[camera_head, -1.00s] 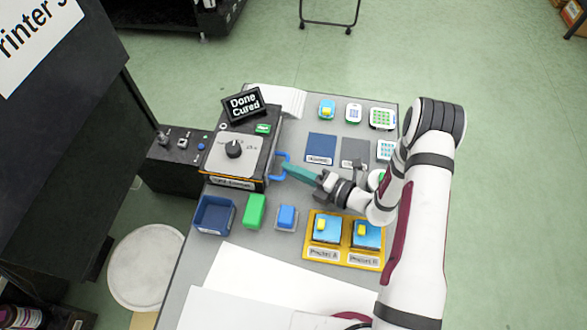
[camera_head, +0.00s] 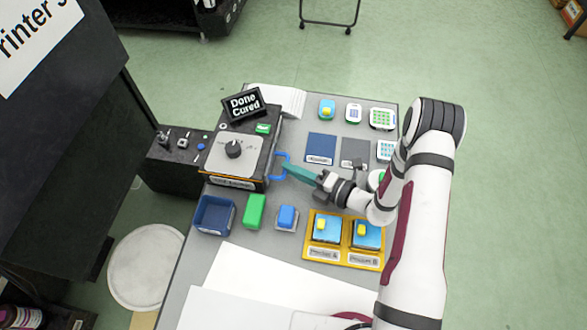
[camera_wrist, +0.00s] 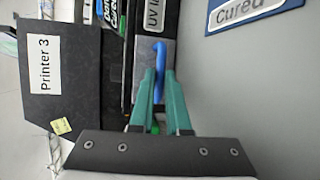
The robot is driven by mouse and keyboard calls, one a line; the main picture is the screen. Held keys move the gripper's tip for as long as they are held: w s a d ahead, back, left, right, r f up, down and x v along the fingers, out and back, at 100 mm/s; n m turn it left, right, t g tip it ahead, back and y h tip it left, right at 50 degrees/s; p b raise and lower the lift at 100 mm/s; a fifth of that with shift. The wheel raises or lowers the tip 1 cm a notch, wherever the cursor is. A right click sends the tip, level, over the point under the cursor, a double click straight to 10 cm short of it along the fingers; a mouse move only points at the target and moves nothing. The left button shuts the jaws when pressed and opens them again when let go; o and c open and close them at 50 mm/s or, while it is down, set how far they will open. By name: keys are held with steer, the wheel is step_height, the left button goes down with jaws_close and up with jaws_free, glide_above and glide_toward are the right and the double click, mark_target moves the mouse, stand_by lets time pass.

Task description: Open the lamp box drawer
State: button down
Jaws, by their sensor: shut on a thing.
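The lamp box (camera_head: 238,157) is a dark box with a grey top, a black knob and a sign reading "Done Cured". A blue drawer handle (camera_head: 283,160) stands out from its right side. In the wrist view the blue handle (camera_wrist: 159,62) lies between the teal fingers. My gripper (camera_head: 287,169) reaches in from the right, and its fingertips (camera_wrist: 160,72) are shut on the handle. The drawer front appears level with the box side; any small gap is too small to tell.
A blue bin (camera_head: 214,214), a green block (camera_head: 255,210) and a blue-topped block (camera_head: 287,217) stand in front of the box. A yellow tray (camera_head: 344,262) holds two blue items. Blue and grey mats (camera_head: 321,148) lie behind my gripper. White sheets cover the front table.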

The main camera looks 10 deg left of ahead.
steer(key=d, duration=0.5)
steer(key=c, duration=0.9)
jaws_free()
steer(key=v, duration=1.5)
steer(key=shift+s+d+r, duration=0.15)
steer(key=shift+d, duration=0.15)
